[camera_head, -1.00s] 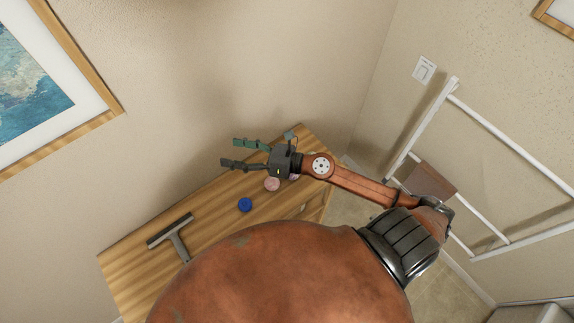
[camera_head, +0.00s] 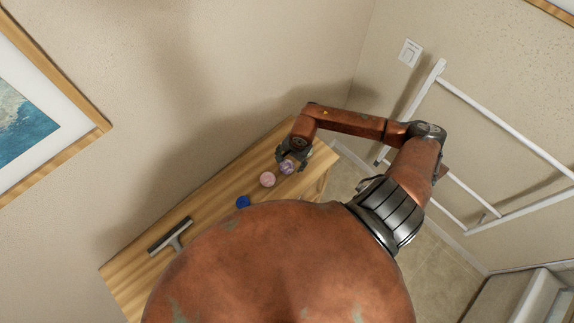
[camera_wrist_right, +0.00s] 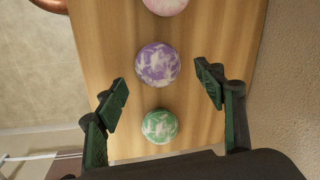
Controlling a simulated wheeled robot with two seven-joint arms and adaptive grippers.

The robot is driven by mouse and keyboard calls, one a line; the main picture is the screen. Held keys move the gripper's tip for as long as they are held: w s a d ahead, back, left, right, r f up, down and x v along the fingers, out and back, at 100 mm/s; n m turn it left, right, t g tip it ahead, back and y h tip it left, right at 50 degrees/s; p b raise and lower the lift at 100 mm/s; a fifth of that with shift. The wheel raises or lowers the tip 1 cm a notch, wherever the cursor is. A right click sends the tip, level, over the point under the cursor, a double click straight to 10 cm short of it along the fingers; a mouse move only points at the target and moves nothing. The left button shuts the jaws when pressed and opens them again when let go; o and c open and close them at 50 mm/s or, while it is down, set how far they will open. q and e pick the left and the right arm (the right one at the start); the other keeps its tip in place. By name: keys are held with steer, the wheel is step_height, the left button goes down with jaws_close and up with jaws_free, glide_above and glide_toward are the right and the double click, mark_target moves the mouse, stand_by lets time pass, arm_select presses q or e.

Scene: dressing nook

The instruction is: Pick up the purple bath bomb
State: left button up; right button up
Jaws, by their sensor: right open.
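The purple bath bomb (camera_wrist_right: 157,64) is a purple and white marbled ball on the wooden table. It also shows in the head view (camera_head: 286,167), just below my right gripper (camera_head: 291,157). In the right wrist view my right gripper (camera_wrist_right: 165,92) is open and empty, with its fingers spread wide. The purple ball appears between and slightly beyond the fingertips, and neither finger appears to touch it. My left gripper is not in view.
A green marbled ball (camera_wrist_right: 160,126) lies close to the purple one, nearer the gripper's palm. A pink ball (camera_head: 267,179) lies on the other side. A blue object (camera_head: 243,202) and a squeegee (camera_head: 171,237) are farther left on the table (camera_head: 207,211). A wall runs behind.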

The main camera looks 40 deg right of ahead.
mark_target(288, 164)
steer(key=shift+w+a+f+p, duration=0.15)
steer(key=shift+f+p, duration=0.15)
steer(key=shift+f, duration=0.7)
steer(key=shift+a+f+p, duration=0.1)
steer(key=shift+f+p, duration=0.15)
steer(key=shift+f, duration=0.7)
steer(key=shift+c, duration=0.3)
steer(key=c, duration=1.3)
